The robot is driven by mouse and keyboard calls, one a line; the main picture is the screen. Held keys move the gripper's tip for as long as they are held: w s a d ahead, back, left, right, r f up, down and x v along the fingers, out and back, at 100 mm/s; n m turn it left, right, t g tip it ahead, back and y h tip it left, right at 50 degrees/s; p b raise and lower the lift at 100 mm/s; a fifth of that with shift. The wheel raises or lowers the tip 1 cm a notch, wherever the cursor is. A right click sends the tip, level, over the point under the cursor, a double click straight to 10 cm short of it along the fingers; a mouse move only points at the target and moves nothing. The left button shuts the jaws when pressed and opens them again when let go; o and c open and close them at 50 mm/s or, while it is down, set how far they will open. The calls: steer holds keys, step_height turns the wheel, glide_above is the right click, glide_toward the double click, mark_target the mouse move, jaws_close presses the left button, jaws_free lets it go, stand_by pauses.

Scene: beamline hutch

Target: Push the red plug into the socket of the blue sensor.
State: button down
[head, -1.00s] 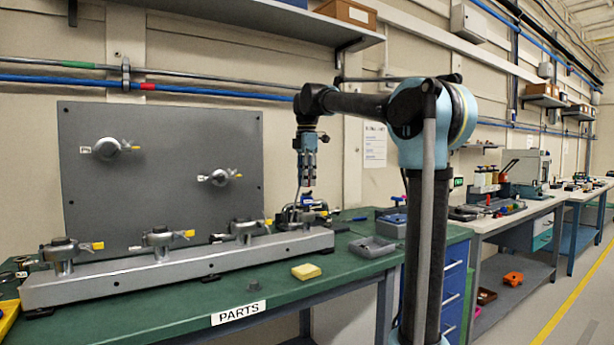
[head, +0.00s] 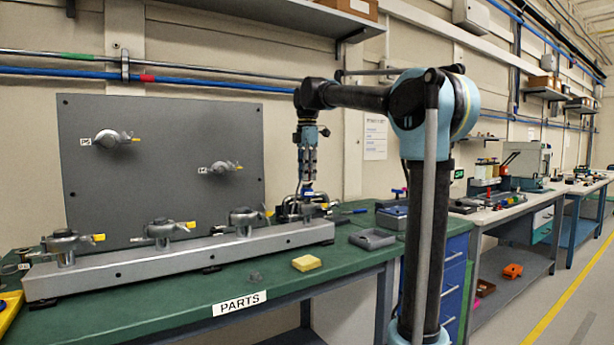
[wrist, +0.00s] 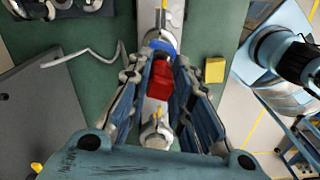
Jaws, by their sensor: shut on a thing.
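The red plug (wrist: 161,78) is held between the two fingers of my gripper (wrist: 159,70) in the wrist view. The blue sensor (wrist: 163,47) shows just beyond the plug, on the grey pipe line. Plug and sensor overlap in this view; I cannot tell whether they touch or whether the plug is in the socket, which is hidden. In the head view my gripper (head: 308,182) points straight down over the right end of the pipe, with the blue sensor (head: 307,192) close under it. The plug is not clear there.
Several valves with yellow handles stand along the grey rail (head: 190,258). A grey back panel (head: 160,190) stands behind it. A yellow block (head: 306,262) and a grey tray (head: 372,239) lie on the green bench (head: 200,299). A bent grey rod (wrist: 85,54) lies left of the plug.

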steer(key=shift+f, duration=0.5)
stand_by(0.8)
steer(key=c, duration=1.4)
jaws_free()
steer(key=shift+o, duration=0.2)
step_height(320, 180, up, 12)
steer(key=shift+f, duration=0.1)
steer(key=s+d+f+m, duration=0.6)
steer(key=d+f, duration=0.2)
steer(key=f, duration=0.1)
steer(key=s+d+f+m, duration=0.4)
steer(key=s+f, duration=0.4)
steer(key=f, duration=0.5)
steer(key=s+d+f+m+t, duration=0.1)
steer(key=s+d+f+m, duration=0.4)
steer(key=f, duration=0.9)
steer(key=s+d+f+m+t, duration=0.1)
steer(key=s+d+f+m, duration=0.3)
steer(key=s+f+m, duration=0.3)
steer(key=s+f, duration=0.5)
steer(key=f, duration=0.1)
steer(key=shift+s+d+f, duration=0.2)
steer(key=shift+s+f, duration=0.2)
